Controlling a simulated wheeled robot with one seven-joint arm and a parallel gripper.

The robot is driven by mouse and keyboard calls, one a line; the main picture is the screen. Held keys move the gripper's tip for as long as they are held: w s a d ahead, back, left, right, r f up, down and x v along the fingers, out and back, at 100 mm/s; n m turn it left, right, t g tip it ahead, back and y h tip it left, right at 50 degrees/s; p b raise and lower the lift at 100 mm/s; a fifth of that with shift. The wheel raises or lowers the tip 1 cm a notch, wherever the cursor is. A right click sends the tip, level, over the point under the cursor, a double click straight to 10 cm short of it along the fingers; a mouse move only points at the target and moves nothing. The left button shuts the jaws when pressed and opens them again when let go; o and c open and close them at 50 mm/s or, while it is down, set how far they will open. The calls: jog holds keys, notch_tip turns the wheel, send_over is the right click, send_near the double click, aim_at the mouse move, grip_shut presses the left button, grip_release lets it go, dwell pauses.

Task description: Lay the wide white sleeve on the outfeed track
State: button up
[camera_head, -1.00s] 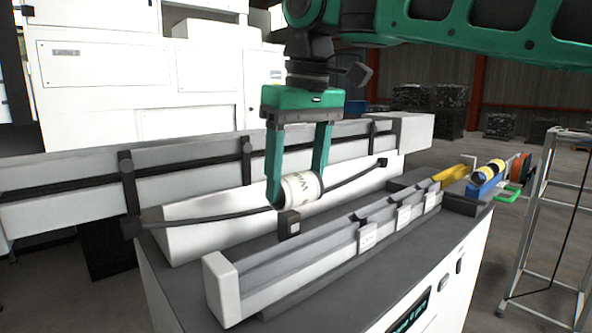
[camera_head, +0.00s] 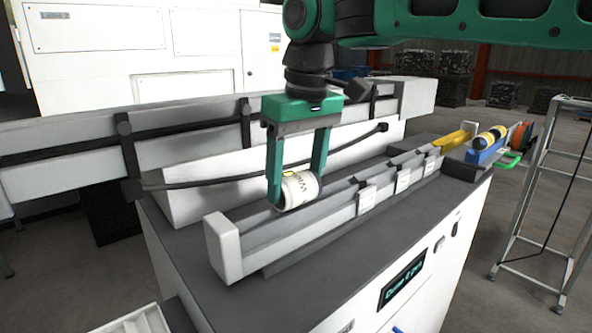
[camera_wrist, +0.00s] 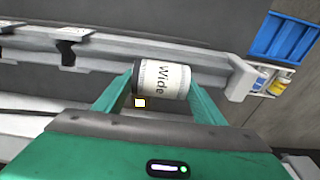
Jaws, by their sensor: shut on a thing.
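The white sleeve (camera_head: 301,187), with dark print and a dark end band, is gripped between the two green fingers of my gripper (camera_head: 297,190). It lies sideways, and "Wide" is readable on it in the wrist view (camera_wrist: 167,80). The outfeed track appears to be the long grey trough (camera_head: 290,229) with a white end block (camera_head: 223,247) on the machine top. In the head view the sleeve overlaps the trough's near half; whether it touches the trough is unclear. In the wrist view the trough (camera_wrist: 205,67) passes just behind the sleeve.
Small white plates (camera_head: 366,199) line the trough's front side. A yellow chute (camera_head: 454,139) and a blue holder with a yellow-banded roll (camera_head: 487,144) are at its far end. A black rod (camera_head: 345,157) runs behind. A blue crate (camera_wrist: 283,40) shows in the wrist view. A metal frame (camera_head: 540,190) stands right.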

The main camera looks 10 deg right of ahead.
jog(key=o, duration=1.5)
jog(key=r, duration=0.7)
jog(key=shift+s+d, duration=0.25)
jog(key=shift+s, duration=0.1)
jog(key=shift+d+r, duration=0.15)
jog(key=shift+r, duration=1.65)
jog(key=shift+r, duration=0.15)
jog(key=shift+s+r, duration=0.1)
jog(key=shift+r, duration=2.75)
jog(key=shift+d, duration=0.15)
